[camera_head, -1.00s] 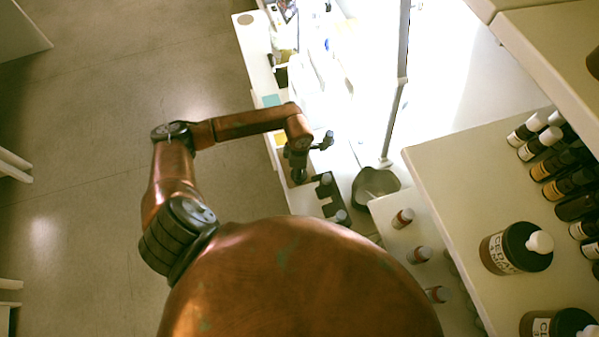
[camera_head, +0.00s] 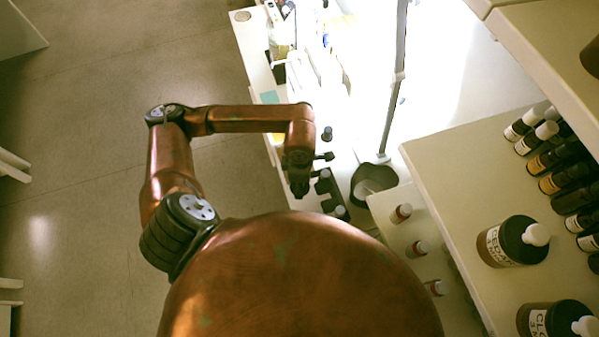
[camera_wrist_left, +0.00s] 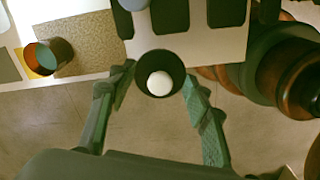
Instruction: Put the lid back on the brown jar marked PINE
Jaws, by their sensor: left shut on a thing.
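My left gripper (camera_head: 300,188) hangs over the white bench at the left. In the left wrist view, its fingers (camera_wrist_left: 160,88) are closed on the sides of a round black lid (camera_wrist_left: 145,88) with a white knob (camera_wrist_left: 160,83). What lies under the lid is hidden. I cannot read the word PINE on any jar. Two brown jars with black lids and white knobs stand on the right shelf: one marked CEDAR (camera_head: 494,248) and one with a partly visible label starting CLO (camera_head: 537,322). My right gripper is not in view.
Several dark bottles (camera_head: 565,175) fill the right shelf's back.

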